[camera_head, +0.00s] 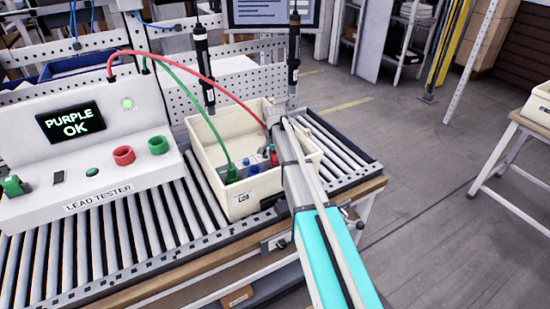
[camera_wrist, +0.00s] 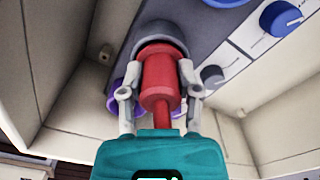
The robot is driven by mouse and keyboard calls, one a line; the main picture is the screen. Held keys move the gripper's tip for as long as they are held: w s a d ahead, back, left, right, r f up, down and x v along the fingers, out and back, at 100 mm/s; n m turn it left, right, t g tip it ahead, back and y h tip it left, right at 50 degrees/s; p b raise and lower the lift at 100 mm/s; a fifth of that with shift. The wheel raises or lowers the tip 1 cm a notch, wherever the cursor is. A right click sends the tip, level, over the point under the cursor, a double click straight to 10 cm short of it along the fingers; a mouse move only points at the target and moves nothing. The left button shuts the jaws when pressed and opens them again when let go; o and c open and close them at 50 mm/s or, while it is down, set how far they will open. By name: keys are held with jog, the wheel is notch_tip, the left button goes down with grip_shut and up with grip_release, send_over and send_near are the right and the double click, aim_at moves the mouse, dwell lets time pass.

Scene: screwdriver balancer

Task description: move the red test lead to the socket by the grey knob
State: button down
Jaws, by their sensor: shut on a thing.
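In the wrist view my gripper (camera_wrist: 160,88) is shut on the red plug (camera_wrist: 161,72) of the red test lead. The plug's far end is at a dark grey round socket (camera_wrist: 160,33) on the grey panel; I cannot tell how deep it sits. A grey knob (camera_wrist: 213,75) is just right of it, and a purple ring (camera_wrist: 117,103) shows partly behind my left finger. In the head view the red lead (camera_head: 205,76) arches from the lead tester (camera_head: 97,188) into the cream crate (camera_head: 240,205). My arm partly hides the plug there.
The green lead (camera_head: 205,118) runs to the device in the crate. A blue knob (camera_wrist: 282,18) is at the panel's upper right. Crate walls stand close around my gripper. Two screwdrivers hang above the crate. The tester display (camera_head: 71,124) reads "PURPLE OK".

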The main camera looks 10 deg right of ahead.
jog(key=shift+c, duration=1.1)
grip_release()
jog(key=shift+r, duration=0.15)
